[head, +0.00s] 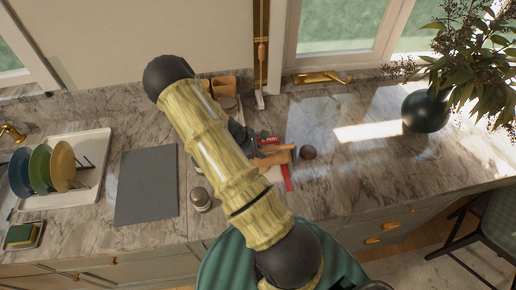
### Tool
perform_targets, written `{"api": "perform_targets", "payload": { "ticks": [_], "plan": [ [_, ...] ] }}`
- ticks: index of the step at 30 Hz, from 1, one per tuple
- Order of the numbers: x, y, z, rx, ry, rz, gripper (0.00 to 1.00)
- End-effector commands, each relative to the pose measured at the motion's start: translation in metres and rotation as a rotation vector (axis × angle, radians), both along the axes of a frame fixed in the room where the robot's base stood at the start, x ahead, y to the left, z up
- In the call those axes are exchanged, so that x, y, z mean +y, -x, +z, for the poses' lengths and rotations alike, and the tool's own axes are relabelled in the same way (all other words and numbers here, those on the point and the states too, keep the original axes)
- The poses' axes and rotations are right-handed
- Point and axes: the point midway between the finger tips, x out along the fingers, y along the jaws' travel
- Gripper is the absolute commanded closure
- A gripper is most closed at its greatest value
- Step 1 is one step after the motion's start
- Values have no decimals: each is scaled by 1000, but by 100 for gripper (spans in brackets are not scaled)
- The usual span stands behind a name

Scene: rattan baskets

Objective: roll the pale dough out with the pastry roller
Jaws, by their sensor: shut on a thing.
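My gripper (262,144) is partly hidden behind my own arm in the head view. It is shut on a light wooden pastry roller (272,159), whose right end sticks out past the arm. The roller is low over a red and white mat or packet (287,178) on the marble counter, and I cannot tell whether it touches it. No pale dough can be made out clearly; the area under the roller and arm is hidden.
A grey board (147,185) and a white tray (92,192) with colored plates are at left. A small metal-topped jar (201,199) stands near the front edge. Wooden containers (224,86) are behind the arm. A dark green vase (425,112) is at right, with clear counter before it.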

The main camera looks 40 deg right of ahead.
Motion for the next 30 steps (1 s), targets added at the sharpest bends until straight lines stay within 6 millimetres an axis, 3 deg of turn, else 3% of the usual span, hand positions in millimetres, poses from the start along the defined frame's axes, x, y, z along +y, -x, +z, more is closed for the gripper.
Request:
{"api": "perform_targets", "payload": {
  "ticks": [9, 21, 30],
  "plan": [
    [0, 0, 1, -2, 2, -1, 100],
    [11, 23, -2, -2, 2, 0, 100],
    [12, 24, -2, -2, 0, 0, 100]
  ]
}}
